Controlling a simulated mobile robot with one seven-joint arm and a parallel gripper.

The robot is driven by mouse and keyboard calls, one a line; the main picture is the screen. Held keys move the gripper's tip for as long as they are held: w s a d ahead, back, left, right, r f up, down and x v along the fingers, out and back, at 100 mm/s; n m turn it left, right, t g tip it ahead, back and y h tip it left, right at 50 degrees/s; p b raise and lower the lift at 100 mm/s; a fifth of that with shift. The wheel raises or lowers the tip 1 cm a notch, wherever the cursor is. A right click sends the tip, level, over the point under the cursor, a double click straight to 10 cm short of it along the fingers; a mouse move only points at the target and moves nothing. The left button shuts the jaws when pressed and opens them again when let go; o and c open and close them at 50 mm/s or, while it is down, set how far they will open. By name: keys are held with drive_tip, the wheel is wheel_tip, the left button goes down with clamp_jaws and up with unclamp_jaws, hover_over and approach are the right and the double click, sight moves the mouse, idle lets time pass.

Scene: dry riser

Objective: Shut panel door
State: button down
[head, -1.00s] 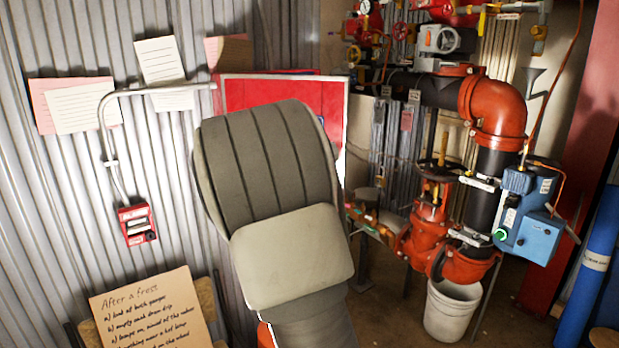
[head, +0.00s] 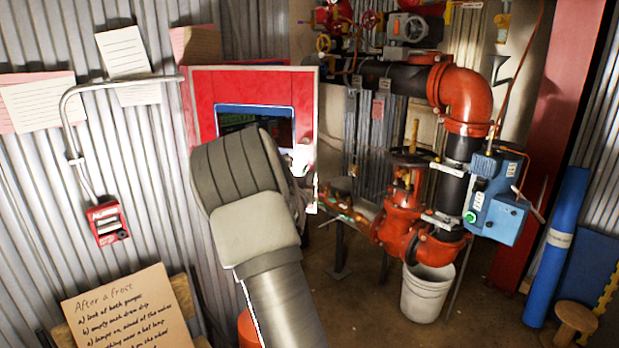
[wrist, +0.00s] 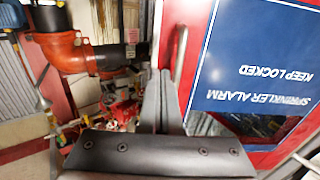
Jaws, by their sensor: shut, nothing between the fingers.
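The panel door (head: 203,98) is a red panel with a pale rim, in front of a red box on the corrugated wall in the head view. A dark blue sign shows on it, partly behind my arm. How far the door stands open I cannot tell. In the wrist view the red door (wrist: 198,62) fills the right, with its blue "Sprinkler alarm keep locked" sign (wrist: 255,60) upside down. My gripper (wrist: 172,70) is shut and empty, its fingers close beside the door's edge. Contact is unclear. In the head view my arm hides the gripper.
Red valves and a thick orange pipe (head: 470,98) with a blue box (head: 497,205) stand to the right. A white bucket (head: 427,290) is below them. A red call box (head: 107,222) and a cardboard note (head: 125,312) are at left. Floor shows between door and bucket.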

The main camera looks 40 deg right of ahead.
drive_tip(key=shift+w+d, duration=0.2)
drive_tip(key=shift+d, duration=0.05)
drive_tip(key=shift+d, duration=0.1)
